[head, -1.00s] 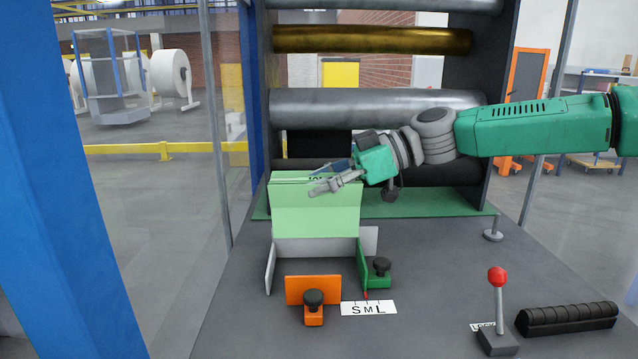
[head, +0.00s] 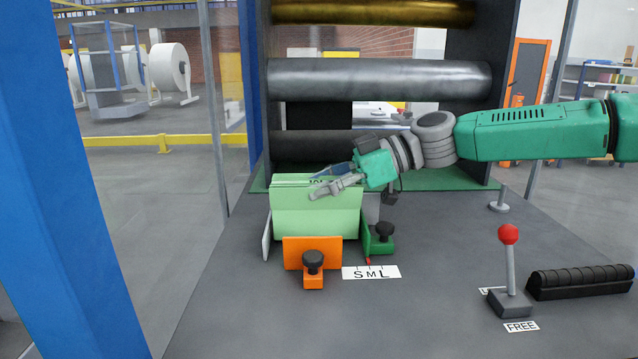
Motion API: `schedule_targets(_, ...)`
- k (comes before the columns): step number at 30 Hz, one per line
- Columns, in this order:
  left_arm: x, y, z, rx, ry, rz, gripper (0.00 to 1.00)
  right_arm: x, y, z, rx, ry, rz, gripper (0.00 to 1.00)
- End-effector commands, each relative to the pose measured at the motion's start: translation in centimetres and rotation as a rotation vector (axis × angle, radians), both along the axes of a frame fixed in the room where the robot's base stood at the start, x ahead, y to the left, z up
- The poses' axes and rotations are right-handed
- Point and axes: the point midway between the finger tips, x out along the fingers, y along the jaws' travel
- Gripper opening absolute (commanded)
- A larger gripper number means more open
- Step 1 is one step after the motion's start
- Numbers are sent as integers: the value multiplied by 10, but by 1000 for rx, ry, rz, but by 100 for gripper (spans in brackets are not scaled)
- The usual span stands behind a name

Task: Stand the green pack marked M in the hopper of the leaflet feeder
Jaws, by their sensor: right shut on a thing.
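The light green pack (head: 315,215) stands upright in the leaflet feeder's hopper, between its side walls and behind the orange front plate (head: 300,250). The plate hides the pack's lower edge, so I cannot tell whether it touches the floor. Dark lettering on its top edge is partly covered by my fingers and cannot be read. My right gripper (head: 335,181) is shut on the pack's top edge, reaching in from the right. The hopper has a pale left wall (head: 267,236) and a green right guide (head: 379,242) with a black knob. My left gripper is out of view.
A card marked S M L (head: 371,273) lies in front of the guide. A red-topped lever (head: 509,260) with a FREE label and a ribbed black bar (head: 580,281) are at the right. Large rollers (head: 380,80) stand behind. The front tabletop is clear.

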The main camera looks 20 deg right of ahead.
Motion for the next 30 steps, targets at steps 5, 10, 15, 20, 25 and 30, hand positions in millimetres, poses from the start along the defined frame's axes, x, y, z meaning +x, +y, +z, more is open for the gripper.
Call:
schedule_targets(5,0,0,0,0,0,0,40,0,0,2,1,-3,0,0)
schedule_targets(10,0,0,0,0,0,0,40,0,0,1,1,-3,0,0)
schedule_targets(15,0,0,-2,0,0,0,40,0,0,-1,2,-2,-1,0)
schedule_targets(20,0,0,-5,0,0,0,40,0,0,-5,2,-2,-1,0)
schedule_targets(25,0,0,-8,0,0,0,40,0,0,-8,2,-2,-1,0)
schedule_targets(30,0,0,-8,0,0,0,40,0,0,-9,1,-3,0,51)
